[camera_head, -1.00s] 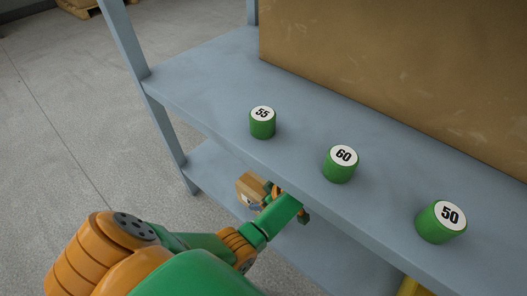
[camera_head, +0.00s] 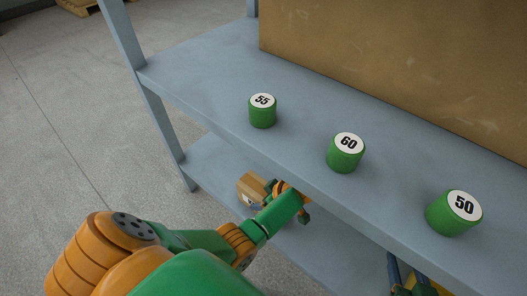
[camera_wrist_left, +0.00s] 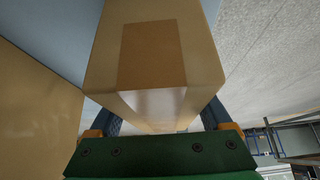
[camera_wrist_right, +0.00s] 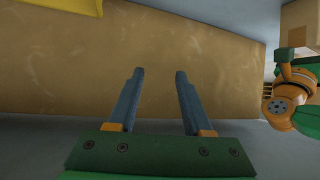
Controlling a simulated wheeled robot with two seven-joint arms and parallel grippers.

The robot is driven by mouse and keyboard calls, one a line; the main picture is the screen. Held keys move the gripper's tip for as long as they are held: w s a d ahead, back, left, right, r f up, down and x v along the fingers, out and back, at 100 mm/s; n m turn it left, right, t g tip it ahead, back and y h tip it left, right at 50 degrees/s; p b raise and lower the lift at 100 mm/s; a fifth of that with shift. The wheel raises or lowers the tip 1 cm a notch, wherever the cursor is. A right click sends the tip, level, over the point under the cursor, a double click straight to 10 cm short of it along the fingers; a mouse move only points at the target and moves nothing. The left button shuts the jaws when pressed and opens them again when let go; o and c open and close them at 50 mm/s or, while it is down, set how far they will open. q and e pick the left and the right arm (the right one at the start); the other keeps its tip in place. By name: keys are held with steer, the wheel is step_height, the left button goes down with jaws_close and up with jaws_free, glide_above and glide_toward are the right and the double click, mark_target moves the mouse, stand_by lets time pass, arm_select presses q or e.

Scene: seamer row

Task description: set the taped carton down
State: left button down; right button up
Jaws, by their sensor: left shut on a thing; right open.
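The taped carton (camera_head: 252,187) is a small brown box beside the front of the lower shelf in the head view. My left gripper (camera_head: 286,193) is shut on it. In the left wrist view the carton (camera_wrist_left: 204,50) fills the space between the fingers, with a darker tape strip on its face. I cannot tell whether its underside touches the lower shelf. My right gripper (camera_wrist_right: 160,72) is open and empty in its wrist view, facing a broad brown surface. The carton (camera_wrist_right: 300,28) also shows there at the upper right, beside my left arm.
Green cylinders marked 55 (camera_head: 262,111), 60 (camera_head: 345,153) and 50 (camera_head: 454,213) stand along the upper shelf (camera_head: 205,75). A large brown box (camera_head: 390,65) stands behind them. The lower shelf (camera_head: 205,172) lies beneath. A yellow thing (camera_wrist_right: 50,5) shows at the right wrist view's upper left.

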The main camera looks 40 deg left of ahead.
arm_select(q)
jaws_free()
steer(key=shift+r, duration=0.1)
steer(key=shift+d+r+p, duration=0.35)
steer(key=shift+r+p, duration=0.25)
steer(key=shift+p, duration=0.05)
steer(key=shift+d+r+p, duration=0.4)
steer(key=shift+r+p, duration=0.2)
arm_select(e)
steer(key=s+d+f+g+h, duration=0.25)
steer(key=s+f+g, duration=0.55)
steer(key=s, duration=0.4)
arm_select(q)
steer(key=p+v, duration=0.3)
steer(key=v, duration=0.1)
steer(key=shift+s+r, duration=0.1)
steer(key=shift+r, duration=0.05)
steer(key=shift+d+r, duration=0.1)
steer(key=shift+d, duration=0.1)
arm_select(e)
step_height(320, 180, down, 8)
steer(key=d+g, duration=0.1)
steer(key=shift+f+y, duration=0.1)
steer(key=shift+y, duration=0.15)
